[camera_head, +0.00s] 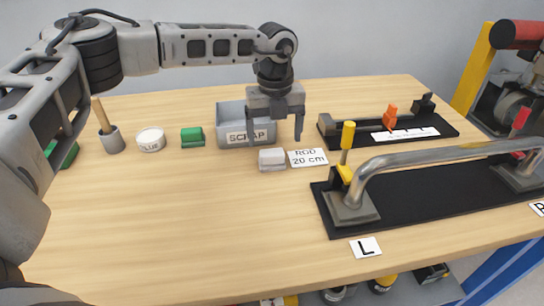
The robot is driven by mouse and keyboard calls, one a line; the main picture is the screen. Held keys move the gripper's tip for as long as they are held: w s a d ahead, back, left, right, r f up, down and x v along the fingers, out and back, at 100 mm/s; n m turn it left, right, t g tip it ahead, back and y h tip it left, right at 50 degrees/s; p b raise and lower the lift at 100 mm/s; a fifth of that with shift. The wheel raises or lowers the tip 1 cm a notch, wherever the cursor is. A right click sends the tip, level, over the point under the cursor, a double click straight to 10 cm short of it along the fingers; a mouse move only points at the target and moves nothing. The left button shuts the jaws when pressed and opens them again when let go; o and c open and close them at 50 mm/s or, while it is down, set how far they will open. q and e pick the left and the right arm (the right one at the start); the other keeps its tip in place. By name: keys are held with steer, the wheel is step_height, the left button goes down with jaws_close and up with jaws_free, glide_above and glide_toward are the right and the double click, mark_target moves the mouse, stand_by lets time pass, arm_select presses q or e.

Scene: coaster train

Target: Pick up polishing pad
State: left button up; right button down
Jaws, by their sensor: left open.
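A small pale grey block with a whitish top, apparently the polishing pad (271,159), lies on the wooden table just in front of the grey SCRAP bin. My left gripper (275,142) points down, open, with its fingers spread. In the picture it is just above and behind the pale block, with nothing visible between its fingers. I cannot tell the exact height of its fingertips. A small green block (192,138) lies left of the bin. My right gripper is not in view.
The SCRAP bin (232,132) is close behind the gripper. The "ROD 20 cm" card (308,158) lies right of the pale block. A black fixture with a bent metal rod (430,155) fills the right side. The front left table is clear.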

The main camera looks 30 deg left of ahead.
mark_target(272, 151)
arm_select(q)
steer(key=shift+s+a+f+p, duration=0.1)
steer(key=shift+f+p, duration=0.1)
steer(key=shift+f, duration=0.8)
steer(key=shift+w+a+f+p, duration=0.1)
steer(key=shift+f+p, duration=0.15)
steer(key=shift+f, duration=0.8)
steer(key=shift+s+a+f+p, duration=0.1)
steer(key=shift+f+p, duration=0.1)
steer(key=shift+f, duration=0.8)
steer(key=c, duration=1.1)
